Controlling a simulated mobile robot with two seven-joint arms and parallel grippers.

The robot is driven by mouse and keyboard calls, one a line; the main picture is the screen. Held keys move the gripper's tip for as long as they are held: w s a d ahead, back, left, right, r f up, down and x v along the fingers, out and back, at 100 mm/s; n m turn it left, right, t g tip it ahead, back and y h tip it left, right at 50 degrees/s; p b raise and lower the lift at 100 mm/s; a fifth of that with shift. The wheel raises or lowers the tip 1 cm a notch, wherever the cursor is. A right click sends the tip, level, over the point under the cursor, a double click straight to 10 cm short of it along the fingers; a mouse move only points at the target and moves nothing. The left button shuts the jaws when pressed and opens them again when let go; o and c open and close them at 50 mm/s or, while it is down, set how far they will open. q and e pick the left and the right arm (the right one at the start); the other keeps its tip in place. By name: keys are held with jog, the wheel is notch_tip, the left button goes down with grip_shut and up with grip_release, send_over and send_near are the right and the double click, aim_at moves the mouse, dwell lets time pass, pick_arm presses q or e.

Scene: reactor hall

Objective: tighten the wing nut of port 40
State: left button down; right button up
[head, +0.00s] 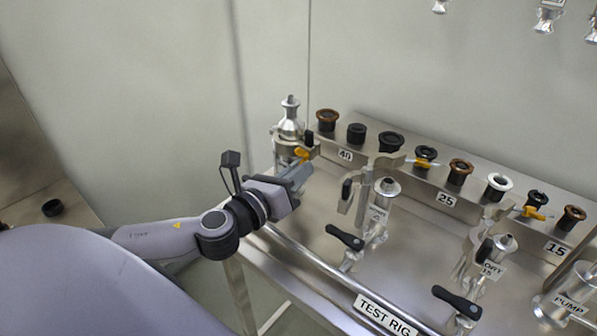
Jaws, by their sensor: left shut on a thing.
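A silver fitting (290,122) stands upright in a metal clamp (284,147) at the left end of the test rig. The clamp's yellow wing nut (302,155) is on its right side. My left gripper (300,170) reaches in from the left and is shut on the wing nut, its fingertips just below the yellow part. The fingers and my wrist hide the lower part of the clamp and whatever is beneath it. The port's own label is not visible. My right gripper is not in view.
A steel shelf (400,178) marked 40, 25 and 15 holds several rings and two clamps with yellow wing nuts (425,163). Two more ports with black-handled valves (345,237) stand on the rig top. A pump fitting (566,296) stands at right. A wall is behind.

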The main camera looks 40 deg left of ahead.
pick_arm(q)
jog(key=shift+w+a+r, duration=0.15)
jog(key=shift+r, duration=0.2)
jog(key=c, duration=1.5)
grip_release()
jog(key=shift+c, duration=0.2)
jog(key=shift+f, duration=0.15)
jog(key=shift+s+a+b, duration=0.15)
jog(key=shift+s+b, duration=0.3)
jog(key=shift+s, duration=1.4)
jog(key=shift+s+a+b, duration=0.1)
jog(key=shift+s+b, duration=0.35)
jog(key=shift+s, duration=1.35)
jog(key=shift+s, duration=0.1)
